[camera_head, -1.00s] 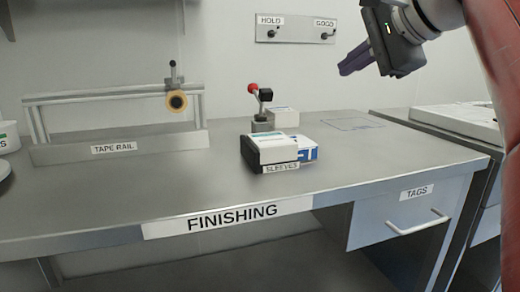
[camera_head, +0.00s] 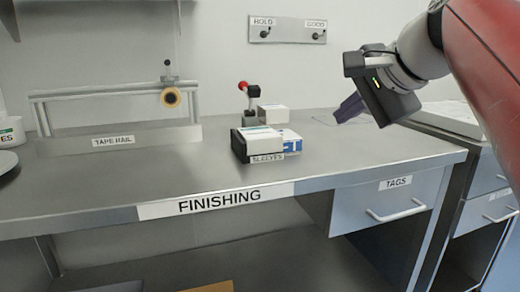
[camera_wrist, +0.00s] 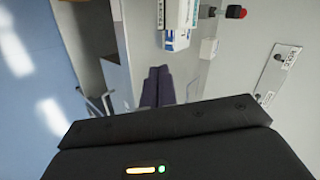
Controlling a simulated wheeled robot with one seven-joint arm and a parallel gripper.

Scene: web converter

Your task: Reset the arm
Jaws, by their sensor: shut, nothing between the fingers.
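My gripper (camera_head: 349,108) is at the right of the head view, above the right part of the finishing bench (camera_head: 80,185). Its dark purple fingers point left and slightly down, closed together with nothing between them. In the wrist view the shut fingers (camera_wrist: 157,87) point away from the camera, clear of the boxes. My red arm comes in from the right edge of the head view.
A SLEEVES holder with boxes (camera_head: 262,142) stands mid-bench, with a red-knobbed lever (camera_head: 245,87) behind it. A tape rail (camera_head: 115,137) is at left. The HOLD/GOOD hook plate (camera_head: 288,30) is on the wall. The TAGS drawer (camera_head: 385,208) is shut. The bench front is clear.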

